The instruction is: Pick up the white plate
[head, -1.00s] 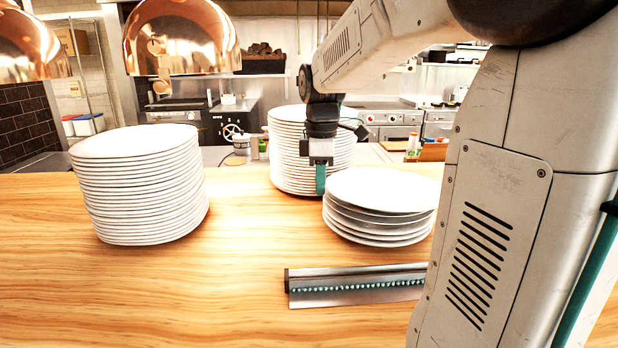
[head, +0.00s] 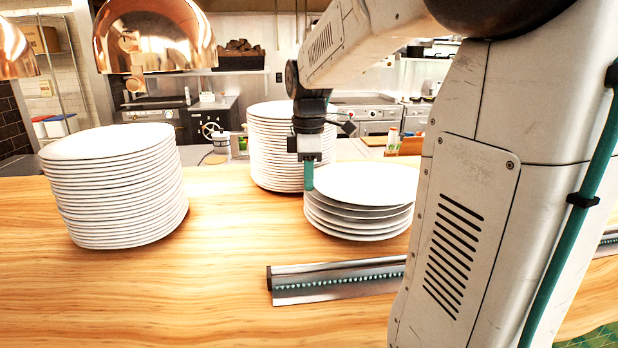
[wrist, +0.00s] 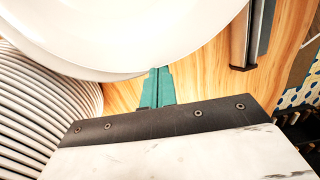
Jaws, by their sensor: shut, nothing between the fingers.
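White plates stand in three stacks on the wooden counter. A short stack of several white plates (head: 362,183) is right of centre in the head view. Its top plate also fills the upper left of the wrist view (wrist: 130,28). My gripper (head: 308,178) points down at the left edge of this short stack. In the wrist view, its teal fingers (wrist: 157,88) are together and empty, with the tips at the top plate's rim. I cannot tell whether they touch it. A taller stack (head: 268,150) stands just behind and left of my gripper.
Another tall plate stack (head: 112,190) stands at the left. A metal rail (head: 335,281) lies on the wooden counter (head: 190,290) in front of the short stack. A copper lamp shade (head: 152,38) hangs at the upper left. The front left counter is clear.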

